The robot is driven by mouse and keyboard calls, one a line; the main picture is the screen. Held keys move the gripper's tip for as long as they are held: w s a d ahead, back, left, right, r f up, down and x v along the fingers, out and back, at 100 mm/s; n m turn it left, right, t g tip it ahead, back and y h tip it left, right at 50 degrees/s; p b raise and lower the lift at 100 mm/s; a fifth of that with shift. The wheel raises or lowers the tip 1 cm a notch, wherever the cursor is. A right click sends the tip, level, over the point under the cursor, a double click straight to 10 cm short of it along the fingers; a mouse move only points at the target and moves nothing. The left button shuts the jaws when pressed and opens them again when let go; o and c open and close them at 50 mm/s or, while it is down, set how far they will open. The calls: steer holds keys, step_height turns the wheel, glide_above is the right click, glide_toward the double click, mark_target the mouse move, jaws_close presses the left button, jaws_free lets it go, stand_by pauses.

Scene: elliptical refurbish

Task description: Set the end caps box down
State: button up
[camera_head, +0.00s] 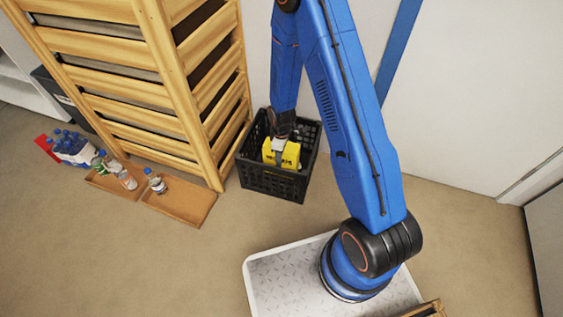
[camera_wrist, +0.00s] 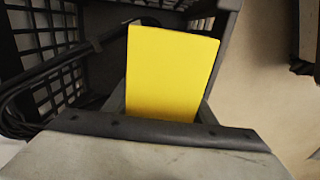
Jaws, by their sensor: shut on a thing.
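The yellow end caps box (camera_head: 290,155) is in my gripper (camera_head: 280,150), inside the opening of a black slatted crate (camera_head: 273,185) on the floor. In the wrist view the yellow box (camera_wrist: 172,75) fills the middle, with my gripper (camera_wrist: 160,105) shut on it from either side. The crate's lattice wall (camera_wrist: 40,40) shows behind and to the left of the box. Whether the box touches the crate's bottom cannot be told.
A wooden slatted shelf (camera_head: 168,85) stands close to the left of the crate. Cardboard trays (camera_head: 185,207) with bottles (camera_head: 155,182) lie on the floor at the left. A white wall (camera_head: 450,110) is behind. The floor in front of the crate is clear.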

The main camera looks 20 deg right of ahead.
steer(key=shift+f, duration=2.65)
steer(key=o, duration=1.4)
steer(key=shift+c, duration=0.2)
steer(key=shift+r, duration=0.1)
